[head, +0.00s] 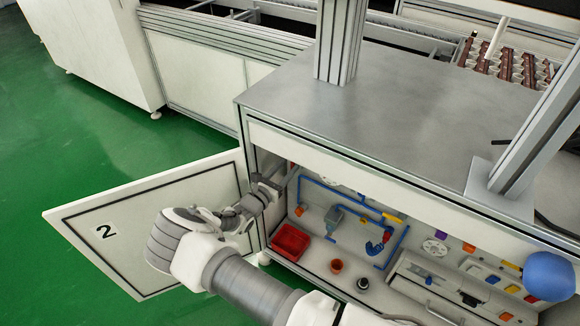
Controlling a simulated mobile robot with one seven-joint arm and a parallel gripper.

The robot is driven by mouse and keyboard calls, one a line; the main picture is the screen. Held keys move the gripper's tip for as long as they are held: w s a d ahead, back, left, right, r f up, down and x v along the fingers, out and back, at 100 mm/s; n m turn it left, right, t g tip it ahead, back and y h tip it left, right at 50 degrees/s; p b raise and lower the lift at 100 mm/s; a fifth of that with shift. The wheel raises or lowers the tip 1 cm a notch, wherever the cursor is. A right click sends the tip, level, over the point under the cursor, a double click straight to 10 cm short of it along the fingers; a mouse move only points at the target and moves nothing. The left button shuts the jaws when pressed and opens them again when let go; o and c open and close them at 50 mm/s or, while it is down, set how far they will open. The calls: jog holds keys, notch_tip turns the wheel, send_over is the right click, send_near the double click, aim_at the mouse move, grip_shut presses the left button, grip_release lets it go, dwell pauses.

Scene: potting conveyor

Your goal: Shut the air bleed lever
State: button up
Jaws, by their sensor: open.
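Blue pipes (323,187) run along the back wall inside the open cabinet under the grey worktop. A yellow handle (393,218) sits on this pipework, with a small red part (387,237) and a blue bent fitting (375,248) below it. I cannot tell which of these parts is the air bleed lever, or its exact position. My gripper (276,184) is at the left edge of the cabinet opening, left of the pipework and apart from the yellow handle. It is open, and no held object shows. My gripper and wrist hide part of the cabinet's left side.
The cabinet door (160,222), marked 2, stands open to the left. A red bin (290,242), an orange cup (337,266) and a dark round item (362,283) stand on the cabinet floor. The worktop (400,95) overhangs the opening. A blue ball (549,276) is at right.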

jog(key=shift+x, duration=1.1)
grip_shut()
